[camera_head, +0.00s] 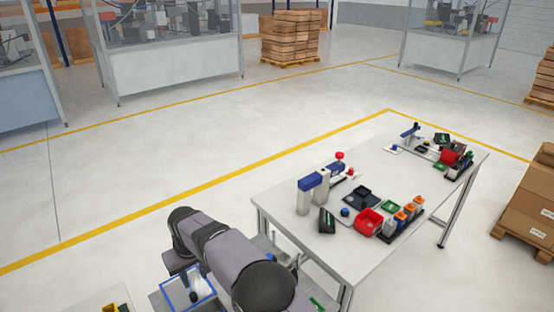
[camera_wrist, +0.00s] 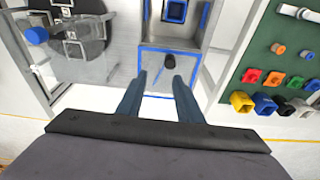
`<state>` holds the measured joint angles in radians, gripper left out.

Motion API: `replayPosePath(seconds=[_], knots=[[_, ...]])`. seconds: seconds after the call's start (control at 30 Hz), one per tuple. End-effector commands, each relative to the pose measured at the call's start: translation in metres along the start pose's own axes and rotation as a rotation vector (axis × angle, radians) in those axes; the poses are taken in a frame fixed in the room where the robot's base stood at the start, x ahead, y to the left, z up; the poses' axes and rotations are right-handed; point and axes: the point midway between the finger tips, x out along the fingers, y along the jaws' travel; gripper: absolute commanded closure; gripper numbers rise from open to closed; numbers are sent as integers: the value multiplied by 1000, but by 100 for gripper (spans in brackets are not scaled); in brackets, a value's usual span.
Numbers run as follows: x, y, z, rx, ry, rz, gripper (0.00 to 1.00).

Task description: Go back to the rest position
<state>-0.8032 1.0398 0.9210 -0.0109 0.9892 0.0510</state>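In the wrist view my gripper (camera_wrist: 160,76) shows two dark blue fingers standing apart with nothing between them. Beyond the fingertips, a small dark piece (camera_wrist: 169,61) sits inside a blue-edged tray (camera_wrist: 144,50). The fingers appear to be above and short of it, with a gap. In the head view my grey arm reaches across the lower middle, and the gripper's fingers cannot be made out. The blue-edged tray (camera_head: 211,289) shows there beside the arm.
In the wrist view, a green board (camera_wrist: 235,80) with several coloured bins is at the right. A dark round plate (camera_wrist: 90,45) and a blue cap (camera_wrist: 37,35) are at the left. In the head view, a white table (camera_head: 285,222) with small devices stands right of my arm. Open floor lies beyond.

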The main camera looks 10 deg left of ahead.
Motion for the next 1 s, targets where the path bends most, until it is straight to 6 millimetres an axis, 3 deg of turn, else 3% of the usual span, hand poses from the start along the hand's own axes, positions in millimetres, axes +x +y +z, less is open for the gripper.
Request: replayPosePath(seconds=[0.17, 0.27, 0.5, 0.73, 0.9, 1.0], knots=[[-27, 58, 24, 88, -18, 17, 67], [-45, 96, 51, 156, -35, 29, 67], [-89, 172, 144, 327, -77, 53, 67], [-120, 206, 256, 492, -117, 68, 67], [-132, 206, 338, 607, -145, 73, 67], [-134, 199, 377, 662, -158, 75, 67]])
